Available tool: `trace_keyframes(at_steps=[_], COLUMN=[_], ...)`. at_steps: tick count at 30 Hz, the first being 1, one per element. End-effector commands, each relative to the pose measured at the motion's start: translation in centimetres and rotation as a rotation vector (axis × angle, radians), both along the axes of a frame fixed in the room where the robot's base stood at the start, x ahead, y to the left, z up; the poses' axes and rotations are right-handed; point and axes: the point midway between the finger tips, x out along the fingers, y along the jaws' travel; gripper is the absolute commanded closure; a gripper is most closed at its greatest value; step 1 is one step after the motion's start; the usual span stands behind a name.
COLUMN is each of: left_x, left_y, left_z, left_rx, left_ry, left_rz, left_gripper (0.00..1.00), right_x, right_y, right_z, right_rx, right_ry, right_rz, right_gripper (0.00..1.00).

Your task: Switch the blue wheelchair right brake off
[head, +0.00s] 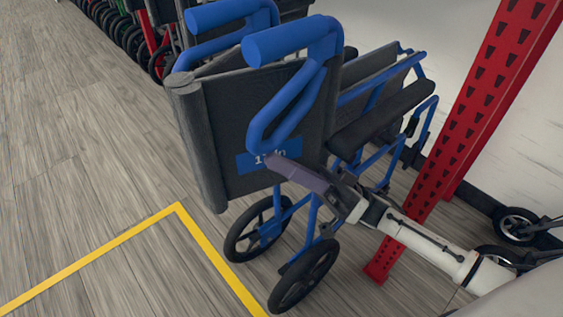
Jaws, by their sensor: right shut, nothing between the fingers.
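The blue wheelchair (228,115) stands in the middle of the head view, with its dark backrest, a blue label and blue push handles towards me. My right gripper (281,166) comes in from the lower right. Its fingers are shut and empty, in front of the lower right part of the backrest, near the blue label and the lower end of the bent blue handle tube. I cannot tell whether it touches the chair. I cannot make out the right brake; the gripper and frame cover part of that side. My left gripper is not in view.
A red perforated post (470,110) stands close on the right, behind my right arm. Another wheeled item (517,226) is at the far right. More folded chairs line the back left (130,30). A yellow floor line (90,258) crosses the clear wooden floor at left.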

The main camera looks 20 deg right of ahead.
Motion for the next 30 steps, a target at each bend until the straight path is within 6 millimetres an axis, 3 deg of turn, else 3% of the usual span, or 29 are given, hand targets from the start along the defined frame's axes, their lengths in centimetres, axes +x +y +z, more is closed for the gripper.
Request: trace_keyframes(at_steps=[14,24,30], left_x=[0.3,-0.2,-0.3], left_y=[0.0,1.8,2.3], left_z=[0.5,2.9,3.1], left_rx=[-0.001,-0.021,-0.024], left_ry=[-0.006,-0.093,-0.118], left_rz=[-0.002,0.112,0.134], left_gripper=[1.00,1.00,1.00], right_x=[0.1,-1.6,-1.9], right_y=[0.6,5.2,6.0], right_z=[0.6,5.6,6.6], right_rx=[0.009,0.350,0.443], right_ry=[0.003,0.126,0.161], right_rz=[0.001,0.003,0.001], right_gripper=[1.00,1.00,1.00])
